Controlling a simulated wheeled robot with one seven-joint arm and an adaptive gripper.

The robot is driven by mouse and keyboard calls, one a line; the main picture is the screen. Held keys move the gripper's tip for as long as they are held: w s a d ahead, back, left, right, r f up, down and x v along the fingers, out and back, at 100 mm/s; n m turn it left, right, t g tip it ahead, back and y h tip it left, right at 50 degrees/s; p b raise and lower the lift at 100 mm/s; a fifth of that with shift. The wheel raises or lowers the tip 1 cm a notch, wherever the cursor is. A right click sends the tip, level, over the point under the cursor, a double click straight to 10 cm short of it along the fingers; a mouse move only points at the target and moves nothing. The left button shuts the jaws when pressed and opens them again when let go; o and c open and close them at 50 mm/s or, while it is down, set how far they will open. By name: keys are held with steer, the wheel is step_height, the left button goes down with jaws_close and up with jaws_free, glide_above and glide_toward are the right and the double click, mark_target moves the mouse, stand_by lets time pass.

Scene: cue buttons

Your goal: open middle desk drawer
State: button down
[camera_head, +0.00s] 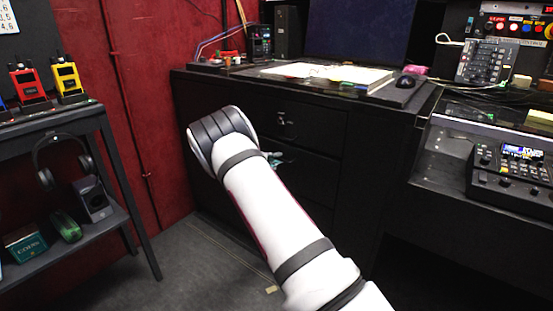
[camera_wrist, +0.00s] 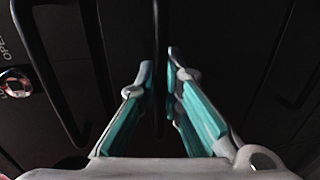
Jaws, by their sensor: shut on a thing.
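The black desk (camera_head: 365,150) stands in the middle of the head view with drawer fronts stacked on its left side. The top drawer (camera_head: 320,125) has a small handle and looks closed. The middle drawer (camera_head: 315,170) is just below it, partly hidden by my arm; I cannot tell whether it is ajar. My gripper (camera_head: 277,158) shows only as a bit of teal beside my wrist, at the middle drawer's front. In the wrist view my gripper (camera_wrist: 160,62) has its teal fingers on both sides of a thin dark handle bar (camera_wrist: 160,25) and is shut on it.
A shelf (camera_head: 50,130) with radios and headphones stands at the left by the red wall. A mixer (camera_head: 515,175) sits on the right-hand counter. Grey floor (camera_head: 215,260) is clear before the desk. The wrist view shows a round silver-and-red fitting (camera_wrist: 15,85) at left.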

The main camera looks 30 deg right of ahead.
steer(key=f+v, duration=0.3)
steer(key=v, duration=1.2)
steer(key=a+f+b+v, duration=0.1)
steer(key=f+v, duration=0.2)
steer(key=v, duration=1.2)
steer(key=shift+s+a+f, duration=0.15)
steer(key=shift+s+a, duration=0.05)
steer(key=shift+a, duration=0.2)
steer(key=c, duration=1.7)
jaws_free()
steer(key=shift+a, duration=0.1)
steer(key=v, duration=1.2)
steer(key=shift+f, duration=0.1)
